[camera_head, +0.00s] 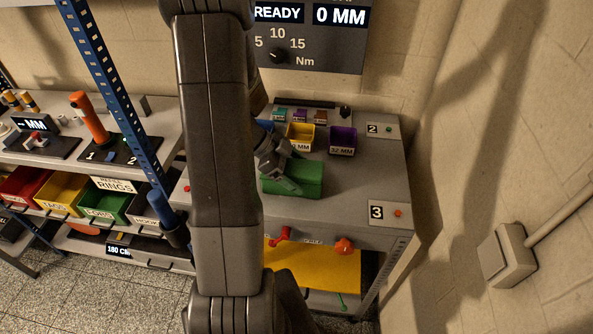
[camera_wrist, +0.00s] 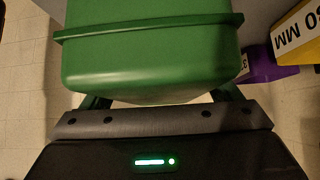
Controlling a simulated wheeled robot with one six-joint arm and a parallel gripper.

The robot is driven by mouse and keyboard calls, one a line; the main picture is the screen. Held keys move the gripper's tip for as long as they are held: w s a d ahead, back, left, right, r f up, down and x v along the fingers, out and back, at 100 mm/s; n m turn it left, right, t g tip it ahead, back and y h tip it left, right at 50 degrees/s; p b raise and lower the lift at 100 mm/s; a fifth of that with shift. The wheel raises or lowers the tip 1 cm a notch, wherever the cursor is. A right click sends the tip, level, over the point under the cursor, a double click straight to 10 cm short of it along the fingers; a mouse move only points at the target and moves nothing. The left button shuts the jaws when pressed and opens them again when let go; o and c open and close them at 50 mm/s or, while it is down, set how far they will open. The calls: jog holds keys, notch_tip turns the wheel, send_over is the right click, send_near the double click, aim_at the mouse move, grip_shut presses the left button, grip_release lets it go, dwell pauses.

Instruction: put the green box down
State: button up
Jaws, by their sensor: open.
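The green box (camera_head: 303,180) is on or just above the grey bench top; I cannot tell whether it touches. In the wrist view the green box (camera_wrist: 150,60) fills the upper middle, close in front of my gripper. My gripper (camera_head: 284,172) is at the left side of the box in the head view. In the wrist view the fingers of my gripper (camera_wrist: 160,104) show at both sides of the box's near end. The jaws are open, and the fingertips are hidden under or behind the box.
Behind the green box stand a yellow bin (camera_head: 300,138) and a purple bin (camera_head: 342,140). Plates marked 2 (camera_head: 382,130) and 3 (camera_head: 388,213) lie at the bench's right side. A blue post (camera_head: 115,90) rises at left. Bare bench top shows right of the box.

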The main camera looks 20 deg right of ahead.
jog(key=v, duration=1.2)
jog(key=shift+r+b, duration=0.15)
jog(key=shift+b, duration=0.25)
